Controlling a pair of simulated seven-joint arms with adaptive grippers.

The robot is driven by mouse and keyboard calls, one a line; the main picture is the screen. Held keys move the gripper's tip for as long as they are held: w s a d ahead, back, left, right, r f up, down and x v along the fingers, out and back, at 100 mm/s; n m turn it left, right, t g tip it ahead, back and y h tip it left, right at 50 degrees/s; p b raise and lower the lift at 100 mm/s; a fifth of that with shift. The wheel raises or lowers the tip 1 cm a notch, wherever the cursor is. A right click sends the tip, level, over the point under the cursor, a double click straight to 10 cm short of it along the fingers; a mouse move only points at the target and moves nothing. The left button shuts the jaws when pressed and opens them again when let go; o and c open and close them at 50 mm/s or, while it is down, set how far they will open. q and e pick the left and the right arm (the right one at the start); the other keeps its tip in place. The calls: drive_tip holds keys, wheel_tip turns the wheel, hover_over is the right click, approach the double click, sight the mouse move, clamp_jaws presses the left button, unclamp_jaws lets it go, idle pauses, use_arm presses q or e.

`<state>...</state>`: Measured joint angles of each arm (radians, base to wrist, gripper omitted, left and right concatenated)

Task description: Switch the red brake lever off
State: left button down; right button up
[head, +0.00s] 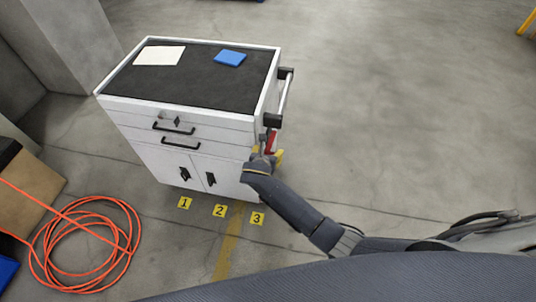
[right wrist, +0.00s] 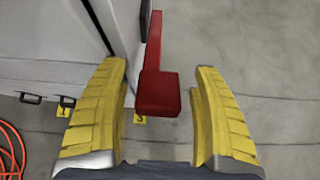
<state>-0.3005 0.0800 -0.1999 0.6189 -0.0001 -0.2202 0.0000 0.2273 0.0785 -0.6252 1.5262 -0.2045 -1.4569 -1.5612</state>
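The red brake lever (right wrist: 158,90) has a thin arm and a wide, blocky end. In the right wrist view it lies between the two yellow fingers of my right gripper (right wrist: 161,72), with a gap to each finger. In the head view the lever (head: 271,141) shows as a small red piece at the cart's right front corner, partly hidden by my right gripper (head: 267,153). The right gripper is open around the lever. The lever belongs with the white tool cart (head: 222,150). My left gripper is not in view.
The cart has black drawer handles (head: 173,128) and a side push bar (head: 283,95). A white sheet (head: 160,55) and a blue item (head: 230,58) lie on top. Yellow number tags (head: 220,211) mark the floor. An orange hose (head: 88,243) lies coiled at left. Floor at right is clear.

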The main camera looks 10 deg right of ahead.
drive_tip(key=shift+s, duration=0.1)
drive_tip(key=shift+s+a+r, duration=0.3)
drive_tip(key=shift+s, duration=0.15)
drive_tip(key=v, duration=1)
drive_tip(key=shift+s+r, duration=0.25)
drive_tip(key=shift+s, duration=0.05)
